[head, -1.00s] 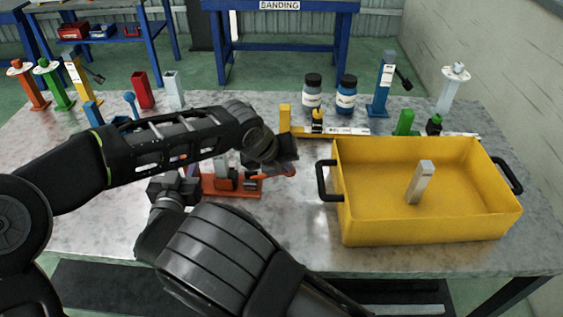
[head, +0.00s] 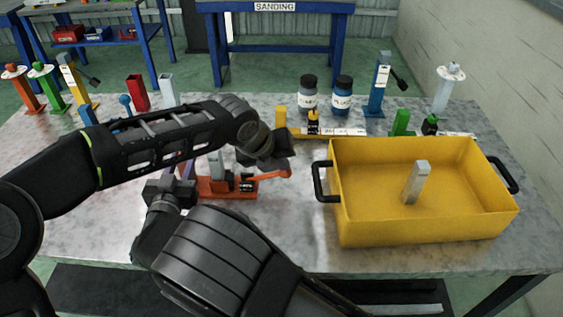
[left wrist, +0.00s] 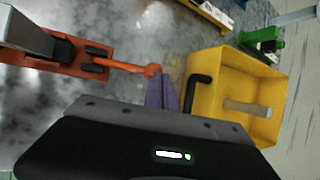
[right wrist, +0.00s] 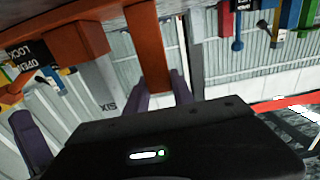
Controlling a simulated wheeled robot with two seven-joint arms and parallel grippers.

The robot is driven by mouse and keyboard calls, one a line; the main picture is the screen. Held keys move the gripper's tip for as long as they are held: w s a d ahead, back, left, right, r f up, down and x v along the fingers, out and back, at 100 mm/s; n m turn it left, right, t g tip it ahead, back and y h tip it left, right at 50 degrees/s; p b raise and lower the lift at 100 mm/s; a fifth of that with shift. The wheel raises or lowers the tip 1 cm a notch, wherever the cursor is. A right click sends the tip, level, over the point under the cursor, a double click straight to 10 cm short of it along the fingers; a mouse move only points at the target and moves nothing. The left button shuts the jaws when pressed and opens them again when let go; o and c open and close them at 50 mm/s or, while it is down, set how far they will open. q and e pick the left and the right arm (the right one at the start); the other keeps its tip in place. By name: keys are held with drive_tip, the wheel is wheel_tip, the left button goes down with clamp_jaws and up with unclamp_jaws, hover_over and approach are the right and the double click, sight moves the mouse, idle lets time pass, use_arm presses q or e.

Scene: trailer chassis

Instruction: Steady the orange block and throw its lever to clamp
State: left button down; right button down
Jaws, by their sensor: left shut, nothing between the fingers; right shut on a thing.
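The orange block (head: 228,193) sits on the grey table left of the yellow bin, with a grey post in it. Its orange lever (head: 270,176) reaches out to the right, low and nearly flat. The lever (left wrist: 125,65) also shows in the left wrist view. My left gripper (left wrist: 164,92) is shut and empty, its purple fingers close beside the lever's tip; I cannot tell whether they touch. My right gripper (right wrist: 158,92) is shut on an upright orange part (right wrist: 148,45) of the block. In the head view, my arms partly hide the block's left side.
The yellow bin (head: 430,232), with a grey block (head: 416,182) inside, stands close on the right. Behind are a yellow block (head: 281,120), two jars (head: 343,97) and coloured posts. A red holder (head: 137,92) stands at the back left.

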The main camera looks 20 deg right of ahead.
use_arm(q)
drive_tip(key=d+v, duration=0.1)
drive_tip(key=v, duration=1.3)
drive_tip(key=shift+s, duration=0.25)
drive_tip(key=shift+r, duration=0.1)
use_arm(e)
drive_tip(key=c, duration=0.8)
unclamp_jaws()
drive_tip(key=shift+o, duration=0.2)
drive_tip(key=shift+s, duration=0.15)
use_arm(q)
drive_tip(key=shift+r+p, duration=0.3)
drive_tip(key=shift+r, duration=0.05)
use_arm(e)
drive_tip(key=v, duration=0.7)
drive_tip(key=shift+s+a, duration=0.15)
drive_tip(key=shift+s, duration=0.2)
drive_tip(key=shift+r, duration=0.1)
